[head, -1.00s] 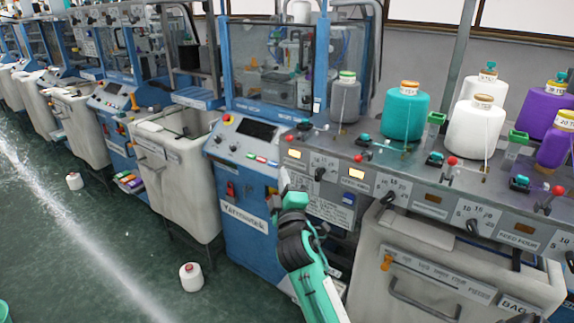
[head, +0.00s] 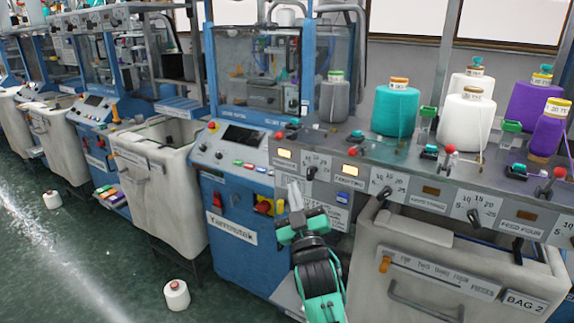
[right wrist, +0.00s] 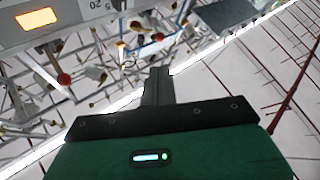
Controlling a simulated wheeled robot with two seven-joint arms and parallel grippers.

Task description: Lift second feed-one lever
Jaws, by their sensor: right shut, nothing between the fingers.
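The grey feed panel (head: 425,190) runs along the right of the head view. Black levers stick out of its front beside number scales: one (head: 311,172) at the left, one (head: 384,193) further right, another (head: 473,215) past that. Small red-knobbed levers (head: 351,151) stand along the upper edge. I cannot tell which lever is the second feed-one one. My right gripper (head: 294,190) is shut and empty, pointing up in front of the panel's left end, apart from the levers. In the right wrist view its fingers (right wrist: 157,85) are together. My left gripper is out of view.
Yarn cones, including a teal one (head: 394,110) and a white one (head: 465,122), stand on the panel. A blue control cabinet (head: 235,235) is left of my gripper. A cream bag bin (head: 395,275) hangs below the panel.

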